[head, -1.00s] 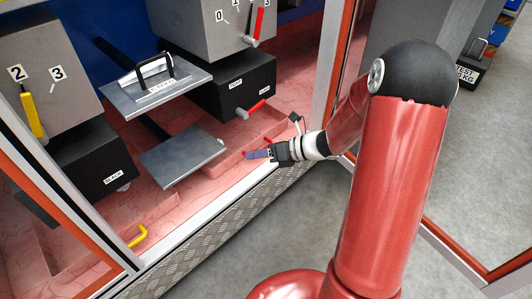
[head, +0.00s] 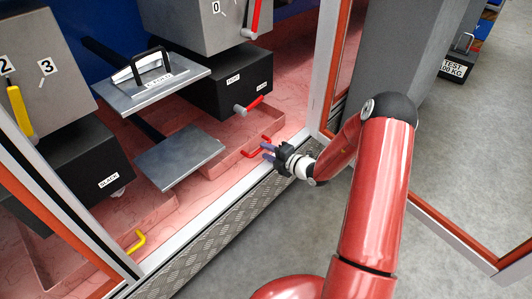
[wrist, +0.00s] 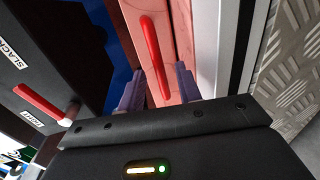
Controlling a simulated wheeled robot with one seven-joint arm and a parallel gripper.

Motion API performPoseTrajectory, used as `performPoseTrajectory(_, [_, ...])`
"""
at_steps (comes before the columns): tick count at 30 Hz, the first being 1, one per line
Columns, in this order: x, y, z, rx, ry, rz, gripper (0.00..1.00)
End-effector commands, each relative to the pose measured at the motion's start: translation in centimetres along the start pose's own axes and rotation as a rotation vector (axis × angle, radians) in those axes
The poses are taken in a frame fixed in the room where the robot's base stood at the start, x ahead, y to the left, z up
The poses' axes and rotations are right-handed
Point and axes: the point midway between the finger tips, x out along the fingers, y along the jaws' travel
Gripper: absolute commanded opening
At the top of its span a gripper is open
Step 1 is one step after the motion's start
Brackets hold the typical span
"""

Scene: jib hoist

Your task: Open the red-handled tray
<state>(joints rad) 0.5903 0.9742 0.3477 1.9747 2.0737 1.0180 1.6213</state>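The red-handled tray (head: 232,158) is a low pinkish tray on the cabinet floor, near the front sill. Its red bar handle (head: 249,153) faces the sill. My gripper (head: 266,152) is open beside the handle, with its two purple fingers pointing at it. In the wrist view the handle (wrist: 152,45) runs lengthwise between the fingers of my gripper (wrist: 159,70). The fingers stand apart on either side of it in the picture; I cannot tell whether they touch it.
A red lever (head: 250,105) sticks out of the black box (head: 230,85) above the tray. A grey plate (head: 180,155) lies left of it. A yellow handle (head: 137,240) is further left. The metal sill (head: 225,192) borders the floor, and the cabinet post (head: 325,65) stands right.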

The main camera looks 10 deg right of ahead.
Motion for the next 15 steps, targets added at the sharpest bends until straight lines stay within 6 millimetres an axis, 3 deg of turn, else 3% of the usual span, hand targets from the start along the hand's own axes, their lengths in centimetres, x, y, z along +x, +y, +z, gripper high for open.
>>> performPoseTrajectory(11, [1.08, 0.04, -0.01, 0.0, 0.0, -0.001, 0.34])
performPoseTrajectory(15, [1.07, 0.04, -0.02, 0.0, 0.0, 0.0, 0.2])
